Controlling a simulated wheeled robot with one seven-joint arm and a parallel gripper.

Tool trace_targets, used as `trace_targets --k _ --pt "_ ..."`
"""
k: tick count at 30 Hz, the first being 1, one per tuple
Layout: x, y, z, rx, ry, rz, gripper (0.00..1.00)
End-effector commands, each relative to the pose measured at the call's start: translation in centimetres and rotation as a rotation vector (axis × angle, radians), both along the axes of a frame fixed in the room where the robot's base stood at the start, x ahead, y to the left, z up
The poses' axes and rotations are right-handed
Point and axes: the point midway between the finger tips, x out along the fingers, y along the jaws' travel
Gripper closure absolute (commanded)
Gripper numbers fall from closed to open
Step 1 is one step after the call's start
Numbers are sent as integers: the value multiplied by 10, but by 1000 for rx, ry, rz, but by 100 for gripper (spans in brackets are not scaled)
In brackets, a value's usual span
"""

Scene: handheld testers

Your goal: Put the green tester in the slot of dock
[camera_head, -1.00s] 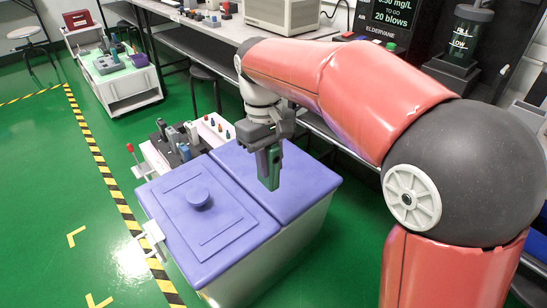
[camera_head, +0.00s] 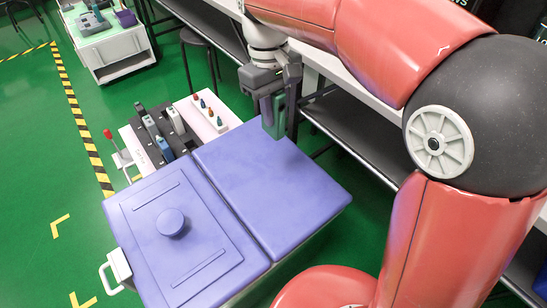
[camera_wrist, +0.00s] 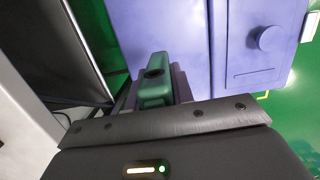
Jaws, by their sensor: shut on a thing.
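My gripper (camera_head: 273,104) is shut on the green tester (camera_head: 275,121) and holds it upright above the far right edge of the purple-topped cart. In the wrist view the green tester (camera_wrist: 153,78) shows between the fingers. The dock (camera_head: 160,141) is a dark block with slots on a white shelf at the cart's far end, left of my gripper. Grey, white and blue testers stand in it. The details of its slots are too small to tell.
The purple cart top (camera_head: 268,180) is bare on its right half; its left lid has a round knob (camera_head: 171,222). Small coloured pegs (camera_head: 209,109) stand in a white strip beside the dock. A red-knobbed lever (camera_head: 108,134) stands left. A long bench (camera_head: 375,122) runs behind my arm.

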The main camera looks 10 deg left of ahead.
Motion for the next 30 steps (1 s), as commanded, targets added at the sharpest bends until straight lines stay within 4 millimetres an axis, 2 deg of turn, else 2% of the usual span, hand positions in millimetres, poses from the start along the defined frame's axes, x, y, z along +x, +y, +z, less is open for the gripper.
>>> trace_targets --k 1,3,12,15,20,27,30 --pt "-1 -1 -16 -4 5 0 100" --pt "-1 -1 -36 -3 5 0 100" --pt "-1 -1 -112 -3 4 0 100" --pt "-1 -1 -127 -3 3 -1 100" --pt "0 0 -138 -1 2 -1 100" --pt "0 0 -173 -2 3 0 100" --pt "0 0 -178 -1 2 0 100"
